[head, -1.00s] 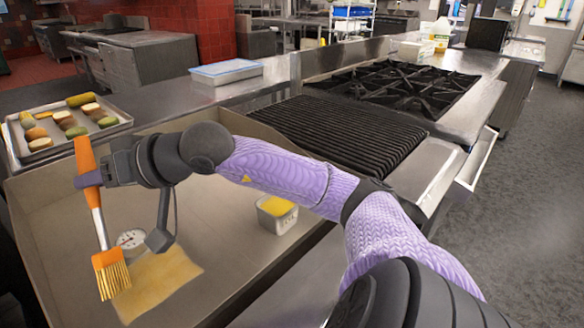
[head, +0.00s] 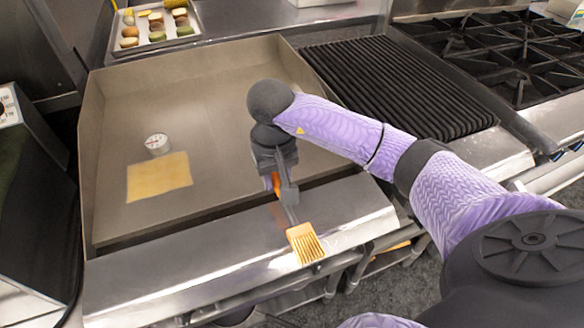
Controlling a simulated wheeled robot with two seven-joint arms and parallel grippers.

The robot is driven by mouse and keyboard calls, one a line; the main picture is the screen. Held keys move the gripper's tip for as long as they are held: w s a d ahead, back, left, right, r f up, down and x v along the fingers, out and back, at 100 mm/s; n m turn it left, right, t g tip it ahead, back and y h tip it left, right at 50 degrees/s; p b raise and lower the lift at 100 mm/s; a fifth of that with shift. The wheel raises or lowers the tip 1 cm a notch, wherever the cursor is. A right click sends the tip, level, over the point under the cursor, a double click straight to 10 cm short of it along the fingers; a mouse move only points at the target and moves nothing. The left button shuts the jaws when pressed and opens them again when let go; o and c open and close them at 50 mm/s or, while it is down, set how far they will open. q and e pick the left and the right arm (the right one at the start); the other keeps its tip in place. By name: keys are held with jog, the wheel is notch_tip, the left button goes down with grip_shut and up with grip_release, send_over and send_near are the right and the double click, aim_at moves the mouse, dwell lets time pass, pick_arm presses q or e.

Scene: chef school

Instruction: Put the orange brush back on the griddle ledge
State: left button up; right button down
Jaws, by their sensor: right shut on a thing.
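The orange brush (head: 304,240) is in my right gripper (head: 277,184), which is shut on its orange handle. Most of the handle is hidden by the gripper. The pale bristles point toward the front of the picture, over the right part of the shiny steel griddle ledge (head: 180,268). I cannot tell whether the brush touches the ledge. The griddle (head: 225,110) lies behind the ledge, with raised side and back walls. My left gripper is not in view.
A yellow sheet (head: 158,178) and a round dial gauge (head: 157,143) lie on the griddle. A ridged black grill (head: 395,85) and burners (head: 500,55) are to the right. A food tray (head: 155,35) stands behind. The ledge's left part is clear.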

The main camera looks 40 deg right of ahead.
aim_at(278, 202)
notch_tip(278, 202, down, 4)
jog(key=shift+f+b, duration=0.25)
jog(key=shift+b, duration=0.2)
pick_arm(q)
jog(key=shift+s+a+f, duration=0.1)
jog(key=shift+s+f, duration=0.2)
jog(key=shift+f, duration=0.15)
pick_arm(e)
jog(key=shift+r, duration=0.1)
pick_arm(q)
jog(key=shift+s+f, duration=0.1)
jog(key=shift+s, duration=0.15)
pick_arm(e)
jog(key=shift+c, duration=2.1)
grip_release()
notch_tip(278, 202, up, 12)
jog(key=p, duration=0.2)
jog(key=shift+a+p, duration=0.1)
jog(key=shift+p, duration=0.2)
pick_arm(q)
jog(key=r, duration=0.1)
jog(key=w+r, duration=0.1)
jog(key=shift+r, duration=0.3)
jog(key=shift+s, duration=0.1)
